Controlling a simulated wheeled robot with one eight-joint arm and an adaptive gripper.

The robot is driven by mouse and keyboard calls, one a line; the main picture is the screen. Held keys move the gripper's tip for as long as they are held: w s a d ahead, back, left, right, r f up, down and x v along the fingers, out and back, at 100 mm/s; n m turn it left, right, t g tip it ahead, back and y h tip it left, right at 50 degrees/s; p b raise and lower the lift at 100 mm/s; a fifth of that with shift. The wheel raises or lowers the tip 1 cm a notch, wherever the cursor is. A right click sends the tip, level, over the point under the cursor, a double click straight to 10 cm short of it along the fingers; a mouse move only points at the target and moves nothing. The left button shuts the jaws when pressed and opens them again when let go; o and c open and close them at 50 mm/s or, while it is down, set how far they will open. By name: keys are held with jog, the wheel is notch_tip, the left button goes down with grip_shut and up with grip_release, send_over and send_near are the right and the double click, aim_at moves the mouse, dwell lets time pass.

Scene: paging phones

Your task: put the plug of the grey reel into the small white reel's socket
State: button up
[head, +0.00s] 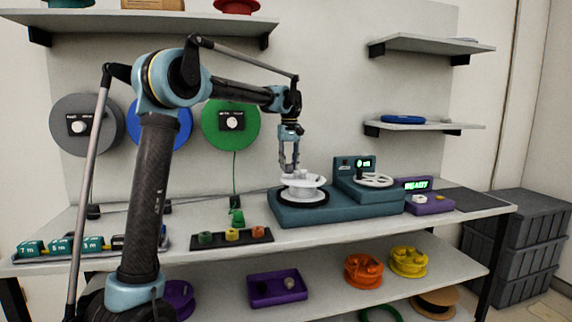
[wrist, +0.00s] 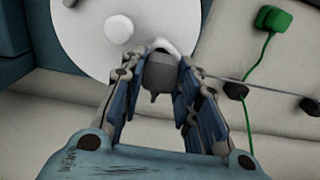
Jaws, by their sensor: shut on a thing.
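The grey reel (head: 85,125) hangs on the back wall at the left, partly behind my arm. The small white reel (head: 303,190) lies on the teal machine (head: 320,211); its white disc (wrist: 78,48) fills the upper left of the wrist view, with a round white knob (wrist: 118,28). My gripper (head: 289,168) points down just over the reel's left side. In the wrist view my gripper (wrist: 160,80) is shut on a dark grey plug (wrist: 160,76) at the disc's right edge. A small white piece (wrist: 163,46) shows just beyond the plug; whether they touch I cannot tell.
A green plug (head: 237,217) on its cord stands left of the machine, behind a dark tray (head: 231,239) of coloured pieces. A second spoked white reel (head: 373,180) is on the machine's raised right part. A purple box (head: 429,205) stands farther right.

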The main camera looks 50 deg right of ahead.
jog(key=o, duration=1.4)
jog(key=shift+r, duration=4.55)
